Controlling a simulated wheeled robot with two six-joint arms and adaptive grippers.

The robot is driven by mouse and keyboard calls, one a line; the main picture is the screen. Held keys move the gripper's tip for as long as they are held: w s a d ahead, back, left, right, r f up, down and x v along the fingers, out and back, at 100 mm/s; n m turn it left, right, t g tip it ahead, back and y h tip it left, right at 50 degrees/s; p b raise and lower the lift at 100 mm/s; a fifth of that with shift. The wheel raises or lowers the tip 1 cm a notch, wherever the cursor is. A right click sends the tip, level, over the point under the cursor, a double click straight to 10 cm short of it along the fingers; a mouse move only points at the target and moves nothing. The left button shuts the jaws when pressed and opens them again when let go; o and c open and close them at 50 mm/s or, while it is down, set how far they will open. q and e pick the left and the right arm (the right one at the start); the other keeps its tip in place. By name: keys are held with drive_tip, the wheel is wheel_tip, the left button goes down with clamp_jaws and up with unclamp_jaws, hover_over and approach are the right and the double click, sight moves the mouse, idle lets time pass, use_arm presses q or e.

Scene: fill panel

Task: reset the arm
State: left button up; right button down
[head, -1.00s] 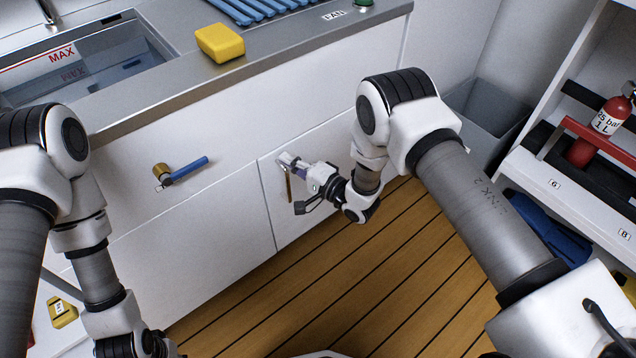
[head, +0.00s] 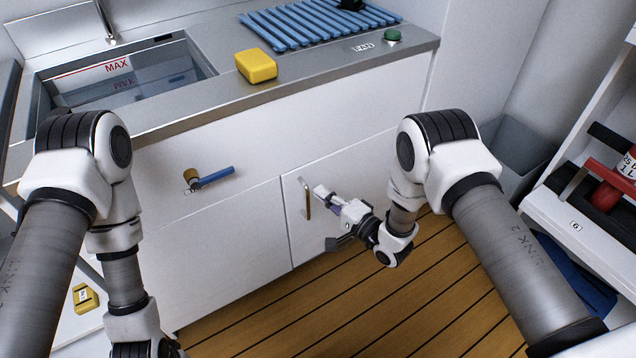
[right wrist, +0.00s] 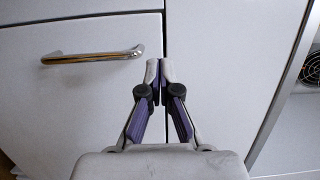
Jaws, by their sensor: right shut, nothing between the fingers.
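My right gripper (head: 322,192) is shut and empty, in front of the white cabinet door (head: 345,165), just right of its upright metal handle (head: 307,198). In the right wrist view, the closed fingertips (right wrist: 160,72) are beside the end of the handle (right wrist: 93,57), which lies across the picture there. The fingers are apart from the handle in that view. My left arm comes down at the left of the head view. Its gripper is out of the picture.
A blue lever valve (head: 212,178) sticks out of the left panel. A yellow sponge (head: 256,66), a blue ribbed rack (head: 320,22) and a green button (head: 392,36) are on the counter by the sink (head: 120,85). A shelf (head: 570,205) stands at right. Wooden floor is open below.

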use_arm(q)
drive_tip(key=shift+w+r+p, duration=0.2)
drive_tip(key=shift+w+p, duration=0.1)
use_arm(e)
drive_tip(key=s+d, duration=0.2)
drive_tip(key=s, duration=0.1)
drive_tip(key=s+f, duration=0.1)
drive_tip(key=s, duration=0.1)
drive_tip(key=shift+s+d, duration=0.1)
drive_tip(key=shift+d, duration=0.3)
